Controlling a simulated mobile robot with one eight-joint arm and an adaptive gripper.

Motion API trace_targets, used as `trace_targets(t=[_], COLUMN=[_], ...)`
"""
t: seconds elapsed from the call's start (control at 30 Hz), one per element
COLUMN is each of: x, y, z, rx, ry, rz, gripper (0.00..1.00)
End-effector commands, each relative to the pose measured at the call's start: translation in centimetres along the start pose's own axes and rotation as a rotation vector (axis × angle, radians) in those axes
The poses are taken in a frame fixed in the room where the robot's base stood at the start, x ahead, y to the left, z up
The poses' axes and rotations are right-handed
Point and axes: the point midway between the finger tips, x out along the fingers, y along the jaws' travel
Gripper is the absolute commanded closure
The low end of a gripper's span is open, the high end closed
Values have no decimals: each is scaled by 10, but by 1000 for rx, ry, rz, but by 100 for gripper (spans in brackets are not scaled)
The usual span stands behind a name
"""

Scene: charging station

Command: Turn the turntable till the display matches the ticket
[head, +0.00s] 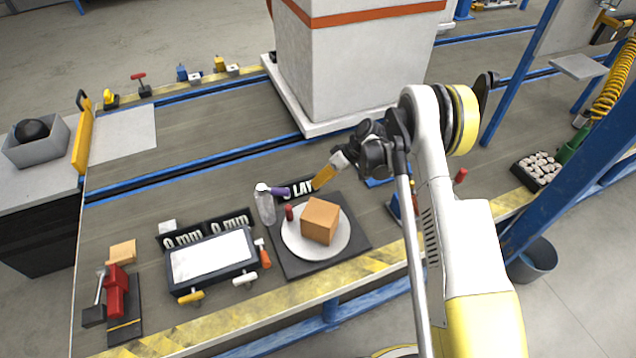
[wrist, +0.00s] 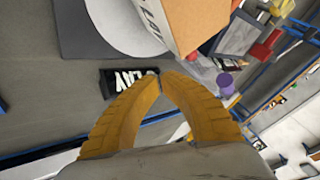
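The turntable, a white disc (head: 292,246) on a dark square base (head: 352,243), stands near the front of the bench; the disc also shows in the wrist view (wrist: 105,28). A brown box (head: 320,221) sits on it, with dark lettering on one side in the wrist view (wrist: 195,20). A small red peg (head: 289,213) stands at the disc's rim. A black display with white characters (head: 296,188) lies behind the base, partly hidden; it also shows in the wrist view (wrist: 118,80). My gripper (head: 318,184) is above the display, its yellow fingertips together and empty (wrist: 162,77). I cannot make out a ticket.
A clear bottle (head: 265,207) and a purple item (head: 280,191) are left of the display. A tall white block (head: 350,70) stands behind. Open bench lies at the back left.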

Motion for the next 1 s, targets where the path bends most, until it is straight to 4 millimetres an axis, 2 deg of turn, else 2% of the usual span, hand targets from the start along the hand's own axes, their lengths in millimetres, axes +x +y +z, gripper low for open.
trace_targets(t=[0.03, 0.3, 0.43, 0.6, 1.0], x=[15, 72, 80, 85, 85], y=[2, 2, -18, -31, -35], z=[2, 2, 1, 0, 0], rx=[-1, 0, -1, 1, 1], ry=[0, 0, 0, 1, 1], rz=[0, 0, 0, 1, 1], gripper=[100, 100, 100, 100, 100])
